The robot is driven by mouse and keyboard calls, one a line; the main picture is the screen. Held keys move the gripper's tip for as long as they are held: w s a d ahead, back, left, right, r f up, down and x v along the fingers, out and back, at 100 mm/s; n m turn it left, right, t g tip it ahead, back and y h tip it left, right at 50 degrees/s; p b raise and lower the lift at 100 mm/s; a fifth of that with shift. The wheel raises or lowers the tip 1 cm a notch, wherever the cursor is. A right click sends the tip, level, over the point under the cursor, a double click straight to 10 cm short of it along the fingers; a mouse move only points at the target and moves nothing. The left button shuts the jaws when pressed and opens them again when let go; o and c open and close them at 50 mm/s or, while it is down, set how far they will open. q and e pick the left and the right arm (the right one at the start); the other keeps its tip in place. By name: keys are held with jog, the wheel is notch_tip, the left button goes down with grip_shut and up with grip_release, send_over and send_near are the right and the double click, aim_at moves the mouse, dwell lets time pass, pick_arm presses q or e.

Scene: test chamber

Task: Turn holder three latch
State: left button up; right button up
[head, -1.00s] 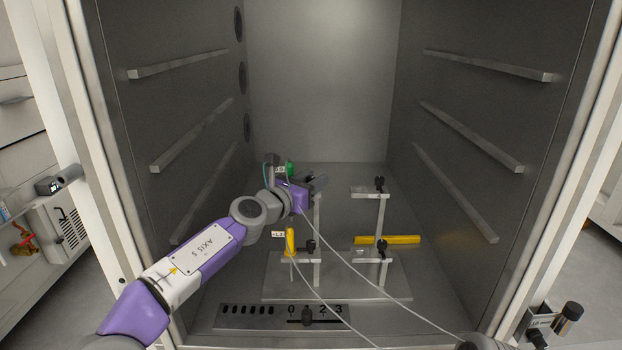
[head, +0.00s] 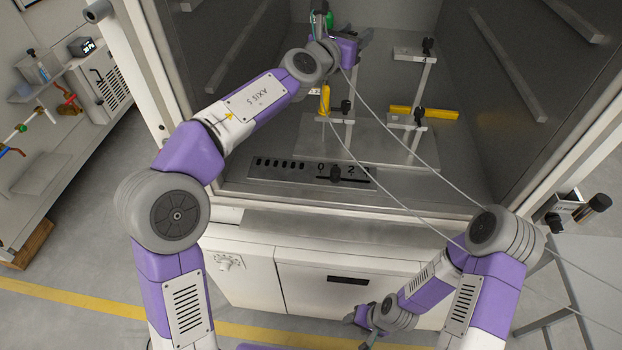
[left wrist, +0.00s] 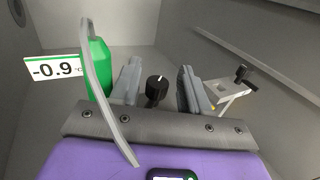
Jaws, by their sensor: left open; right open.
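A rack of holders with black latch knobs stands on a plate (head: 300,145) inside the chamber. My left gripper (head: 363,37) reaches in at the upper left holder, which it mostly hides in the head view. In the left wrist view my left gripper (left wrist: 158,80) is open, and a black knob (left wrist: 156,91) with a white mark shows between its fingers, not gripped. Other knobs show at the upper right (head: 428,46), lower left (head: 346,106) and lower right (head: 419,116). No holder number is readable. My right gripper (head: 362,320) is open and empty outside, low in front of the chamber.
Yellow pieces sit at the lower left (head: 324,99) and lower right (head: 440,113) holders. A numbered slider panel (head: 310,172) lies at the front. Thin cables cross the opening.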

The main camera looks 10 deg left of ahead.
pick_arm(q)
jog(key=shift+d+n+y, duration=0.15)
jog(key=shift+n+y, duration=0.15)
jog(key=shift+y, duration=0.1)
